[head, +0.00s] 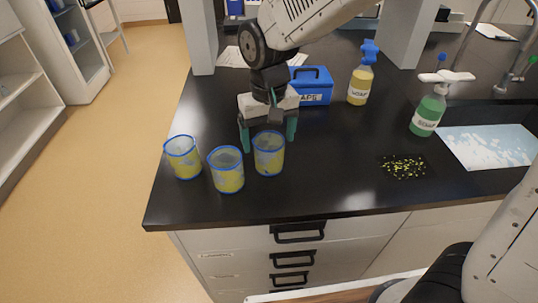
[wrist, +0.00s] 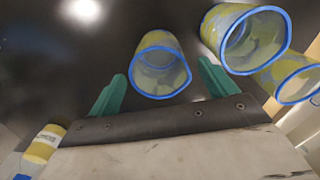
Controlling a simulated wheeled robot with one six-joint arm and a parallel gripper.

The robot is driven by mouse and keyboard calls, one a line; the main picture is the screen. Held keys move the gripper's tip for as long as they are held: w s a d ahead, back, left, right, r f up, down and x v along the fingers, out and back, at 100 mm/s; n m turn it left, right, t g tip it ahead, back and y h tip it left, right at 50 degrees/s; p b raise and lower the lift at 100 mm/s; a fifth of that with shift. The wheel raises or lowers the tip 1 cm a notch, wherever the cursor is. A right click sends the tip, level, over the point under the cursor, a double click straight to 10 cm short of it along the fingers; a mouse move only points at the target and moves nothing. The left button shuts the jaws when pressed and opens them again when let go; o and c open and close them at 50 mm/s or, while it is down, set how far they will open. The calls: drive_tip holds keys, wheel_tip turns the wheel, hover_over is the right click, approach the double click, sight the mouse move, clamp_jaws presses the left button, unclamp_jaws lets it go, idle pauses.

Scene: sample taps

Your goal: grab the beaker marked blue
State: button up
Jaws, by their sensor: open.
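Three clear beakers with blue rims and yellowish and blue patches stand near the counter's front left: a left one (head: 183,160), a middle one (head: 227,172) and a right one (head: 268,155). I cannot tell a separate blue mark on any one of them. My gripper (head: 268,141) is open, its teal fingers pointing down on either side of the right beaker. In the wrist view that beaker (wrist: 161,72) shows between the fingertips (wrist: 161,78), with visible gaps. The other two beakers (wrist: 245,38) (wrist: 292,80) are beside the right-hand finger there.
A blue box (head: 313,87) and a yellow bottle (head: 359,87) stand behind the gripper. The black counter (head: 330,185) is clear right of the beakers.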

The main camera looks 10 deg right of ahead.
sight(269, 146)
drive_tip(key=shift+f, duration=1.6)
drive_tip(key=c, duration=1)
drive_tip(key=shift+r, duration=0.15)
drive_tip(key=shift+c, duration=0.2)
